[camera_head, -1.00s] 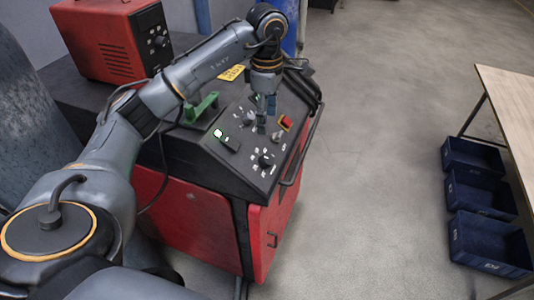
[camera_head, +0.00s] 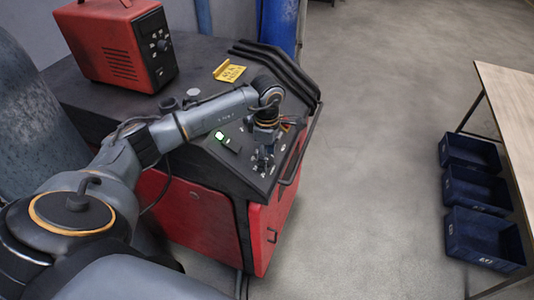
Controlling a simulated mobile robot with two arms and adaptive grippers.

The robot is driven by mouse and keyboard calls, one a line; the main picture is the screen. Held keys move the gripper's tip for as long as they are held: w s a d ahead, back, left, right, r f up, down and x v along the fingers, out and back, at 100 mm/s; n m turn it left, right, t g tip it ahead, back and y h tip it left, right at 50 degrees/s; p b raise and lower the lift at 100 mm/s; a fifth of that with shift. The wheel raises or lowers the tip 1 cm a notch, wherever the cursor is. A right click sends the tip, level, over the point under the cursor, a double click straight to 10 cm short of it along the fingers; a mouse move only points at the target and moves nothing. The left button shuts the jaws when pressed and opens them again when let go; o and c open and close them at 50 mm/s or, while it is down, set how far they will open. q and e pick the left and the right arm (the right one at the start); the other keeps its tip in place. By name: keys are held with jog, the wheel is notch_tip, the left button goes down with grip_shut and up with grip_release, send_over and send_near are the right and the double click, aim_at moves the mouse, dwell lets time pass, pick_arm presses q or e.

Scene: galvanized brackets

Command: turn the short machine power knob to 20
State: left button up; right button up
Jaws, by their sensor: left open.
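The machine (camera_head: 190,200) is a red cabinet with a dark top and a sloped dark control panel (camera_head: 238,165). A dark knob (camera_head: 262,168) with white marks around it sits low on the panel, partly covered by my left gripper. My left gripper (camera_head: 264,156) points down just above this knob, with its fingers open. Whether the fingers touch the knob, and which number it points to, I cannot tell. The upper part of the panel, with another knob, is hidden behind my left wrist. My right gripper is out of view.
A small lit display (camera_head: 220,135) is on the panel's left. A bar (camera_head: 296,155) runs along the panel's right edge. Blue bins (camera_head: 482,238) and a table (camera_head: 510,95) are at right; floor between is clear.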

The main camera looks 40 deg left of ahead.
pick_arm(q)
jog(key=shift+c, duration=0.3)
jog(key=c, duration=1.1)
